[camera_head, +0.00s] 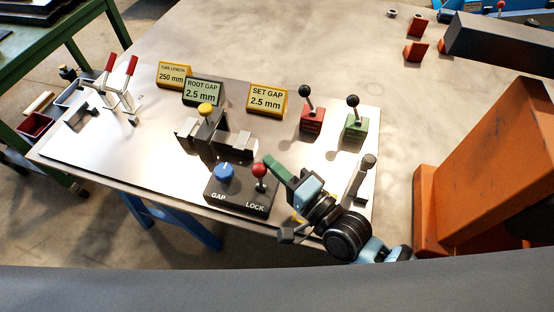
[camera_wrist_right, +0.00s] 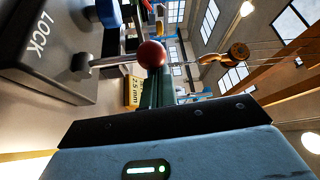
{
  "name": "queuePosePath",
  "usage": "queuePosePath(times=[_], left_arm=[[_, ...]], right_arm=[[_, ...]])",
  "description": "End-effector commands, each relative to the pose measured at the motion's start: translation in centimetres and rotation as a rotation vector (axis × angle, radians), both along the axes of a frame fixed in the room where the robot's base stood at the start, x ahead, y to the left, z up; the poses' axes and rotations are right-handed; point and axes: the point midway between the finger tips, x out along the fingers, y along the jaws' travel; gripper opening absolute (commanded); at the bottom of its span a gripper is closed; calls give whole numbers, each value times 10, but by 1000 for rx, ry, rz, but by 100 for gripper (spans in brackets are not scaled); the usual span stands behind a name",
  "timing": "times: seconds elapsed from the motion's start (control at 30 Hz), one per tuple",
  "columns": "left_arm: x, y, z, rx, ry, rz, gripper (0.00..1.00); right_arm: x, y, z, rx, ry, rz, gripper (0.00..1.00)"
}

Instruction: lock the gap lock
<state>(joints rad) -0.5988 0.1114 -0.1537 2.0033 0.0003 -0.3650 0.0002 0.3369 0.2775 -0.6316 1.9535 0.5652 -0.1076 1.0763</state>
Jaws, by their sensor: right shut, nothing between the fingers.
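The gap lock is a short lever with a red ball (camera_head: 259,170) above the word LOCK on a dark box (camera_head: 236,200). The lever stands roughly upright in the head view. A blue knob (camera_head: 224,172) sits beside it above the word GAP. My right gripper (camera_head: 268,162) is shut and empty, its green fingertips close beside the red ball on its right. In the right wrist view the red ball (camera_wrist_right: 152,55) appears just ahead of the green fingers (camera_wrist_right: 158,88); I cannot tell whether they touch. My left gripper is out of view.
A dark fixture with a yellow knob (camera_head: 206,109) stands behind the box. Signs read ROOT GAP 2.5 mm (camera_head: 202,92) and SET GAP 2.5 mm (camera_head: 266,99). Black-knobbed levers stand on red (camera_head: 312,120) and green (camera_head: 356,127) bases. Red-handled clamps (camera_head: 131,66) stand left.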

Motion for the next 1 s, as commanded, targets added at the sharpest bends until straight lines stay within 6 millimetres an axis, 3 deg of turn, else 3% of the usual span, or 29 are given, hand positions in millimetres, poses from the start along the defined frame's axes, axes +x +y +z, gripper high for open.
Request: queuePosePath(times=[0.2, 0.4, 1.0], left_arm=[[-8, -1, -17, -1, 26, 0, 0], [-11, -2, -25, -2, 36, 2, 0], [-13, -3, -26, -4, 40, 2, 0]], right_arm=[[-12, 4, -6, -86, -249, 5, 0], [-21, 7, -5, -122, -365, 4, 0], [-31, 11, -4, -123, -369, 2, 0]])
